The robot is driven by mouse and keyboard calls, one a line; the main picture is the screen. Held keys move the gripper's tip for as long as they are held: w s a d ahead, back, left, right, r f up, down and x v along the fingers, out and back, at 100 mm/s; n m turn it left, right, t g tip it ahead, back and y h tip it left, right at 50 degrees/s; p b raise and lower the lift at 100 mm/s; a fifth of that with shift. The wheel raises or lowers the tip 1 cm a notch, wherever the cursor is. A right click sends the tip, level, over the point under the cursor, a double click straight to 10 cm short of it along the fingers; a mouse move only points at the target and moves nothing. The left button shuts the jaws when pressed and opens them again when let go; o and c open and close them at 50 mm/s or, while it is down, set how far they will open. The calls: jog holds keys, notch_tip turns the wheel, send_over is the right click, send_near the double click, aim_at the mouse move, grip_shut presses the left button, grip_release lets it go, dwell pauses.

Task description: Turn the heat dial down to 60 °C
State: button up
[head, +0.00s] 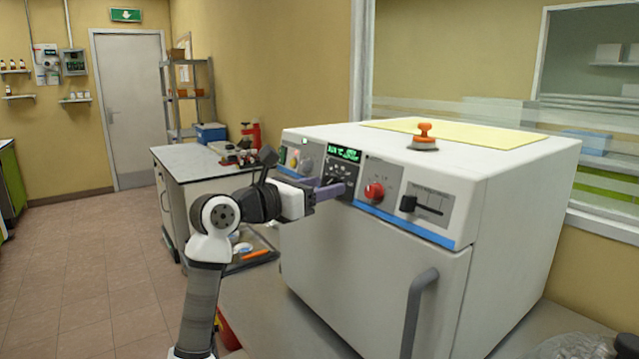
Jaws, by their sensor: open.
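The white oven-like machine (385,260) stands on a bench, its control panel facing me. A green-lit display (344,154) sits on the panel; its digits are too small to read surely. A red round knob (374,192) is right of the display, and a grey round knob (305,165) is at the left. I cannot tell which control is the heat dial. My gripper (328,191), with purplish fingers, is open in front of the panel, below the display and left of the red knob. It hides part of the panel; contact cannot be told.
A black slider (408,203) is at the panel's right, and a door handle (418,310) sticks out below. An orange-knobbed object (424,136) and a yellow sheet (455,134) lie on top. A side bench (185,158) stands behind my arm. The floor at left is clear.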

jog(key=c, duration=1)
jog(key=shift+o, duration=0.2)
jog(key=shift+n, duration=0.3)
jog(key=n+p, duration=0.1)
jog(key=n, duration=0.2)
jog(key=n+y+p, duration=0.1)
jog(key=n, duration=0.2)
jog(key=shift+s+d+r+t, duration=0.1)
jog(key=shift+r+t, duration=0.1)
jog(key=shift+t, duration=0.2)
jog(key=n+y+p, duration=0.1)
jog(key=n, duration=0.5)
jog(key=shift+y+p, duration=0.4)
jog(key=shift+n, duration=0.4)
jog(key=o, duration=1)
jog(key=shift+c, duration=0.2)
